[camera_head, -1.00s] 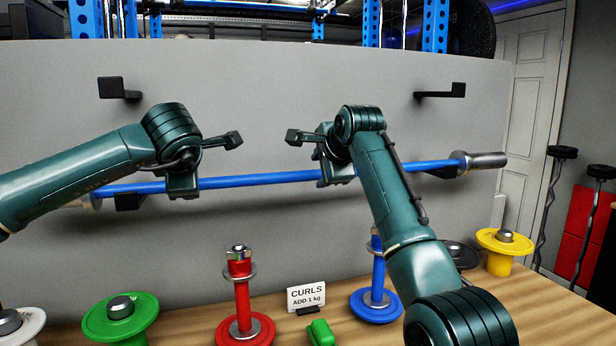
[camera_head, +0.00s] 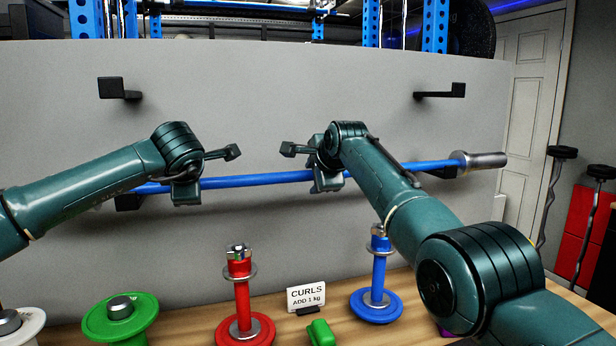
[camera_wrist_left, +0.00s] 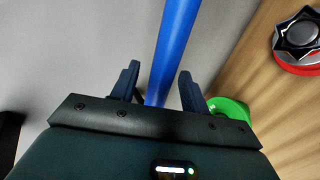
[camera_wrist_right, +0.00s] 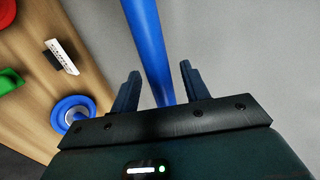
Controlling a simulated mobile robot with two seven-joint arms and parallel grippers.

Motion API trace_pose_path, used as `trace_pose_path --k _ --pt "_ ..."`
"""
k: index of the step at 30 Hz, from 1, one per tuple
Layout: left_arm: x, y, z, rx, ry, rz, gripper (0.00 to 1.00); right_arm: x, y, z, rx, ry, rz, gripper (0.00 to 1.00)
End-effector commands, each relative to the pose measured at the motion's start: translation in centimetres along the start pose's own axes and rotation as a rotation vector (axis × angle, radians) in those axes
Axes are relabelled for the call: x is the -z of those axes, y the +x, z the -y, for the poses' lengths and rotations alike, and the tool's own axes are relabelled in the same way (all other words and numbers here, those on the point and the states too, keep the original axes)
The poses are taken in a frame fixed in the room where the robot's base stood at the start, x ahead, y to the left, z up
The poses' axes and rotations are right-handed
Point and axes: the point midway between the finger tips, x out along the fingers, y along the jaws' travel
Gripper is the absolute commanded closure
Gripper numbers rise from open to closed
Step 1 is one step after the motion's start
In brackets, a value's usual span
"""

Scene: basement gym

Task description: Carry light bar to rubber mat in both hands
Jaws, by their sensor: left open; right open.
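The light bar (camera_head: 250,180) is blue with a grey sleeve (camera_head: 484,160) at its right end. It lies roughly level along the grey panel, on low black hooks; my left arm hides its left end. My left gripper (camera_head: 186,192) is open at the bar's left part. In the left wrist view the bar (camera_wrist_left: 174,45) runs between the spread fingers (camera_wrist_left: 158,88). My right gripper (camera_head: 328,180) is open at the bar right of its middle. In the right wrist view the bar (camera_wrist_right: 148,45) also passes between the open fingers (camera_wrist_right: 160,88). I make out no rubber mat.
Below the bar, a wooden top holds a red post stand (camera_head: 240,295), a blue post stand (camera_head: 378,280), a green weight (camera_head: 120,315) and a "CURLS" card (camera_head: 306,297). Empty black hooks (camera_head: 118,88) (camera_head: 440,91) jut from the panel above. A blue rack stands behind the panel.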

Motion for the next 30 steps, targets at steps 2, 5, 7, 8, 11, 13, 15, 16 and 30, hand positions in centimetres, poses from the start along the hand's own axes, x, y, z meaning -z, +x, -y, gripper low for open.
trace_pose_path --k 2,5,7,8,11,13,15,16,30 --pt "-0.01 0.02 0.02 0.000 0.000 0.000 0.54 0.02 -0.01 0.01 0.000 0.000 0.000 0.54" --pt "-0.01 0.01 0.02 0.001 0.000 0.000 0.54 0.02 -0.01 0.01 0.000 0.000 0.000 0.54" --pt "-0.01 0.01 0.03 0.001 0.000 0.000 0.59 0.02 -0.01 0.01 0.000 0.000 0.000 0.58" --pt "-0.01 0.01 0.03 0.001 0.000 0.000 0.61 0.02 -0.01 0.01 0.000 0.000 0.000 0.61" --pt "-0.01 0.00 0.02 0.001 0.000 0.000 0.69 0.02 -0.01 0.00 0.000 0.000 0.000 0.69" --pt "-0.01 0.00 0.02 0.001 0.000 0.000 0.75 0.02 0.00 0.00 0.000 0.000 0.000 0.75" --pt "-0.01 0.00 0.02 0.001 0.000 0.000 0.81 0.02 0.00 -0.01 0.000 0.000 0.000 0.80" --pt "-0.01 0.00 0.02 0.001 0.000 0.000 0.83 0.02 0.00 -0.01 -0.001 0.000 0.000 0.83" --pt "0.00 0.02 0.05 0.001 0.000 0.000 1.00 0.01 0.06 -0.14 -0.004 0.000 0.000 1.00"
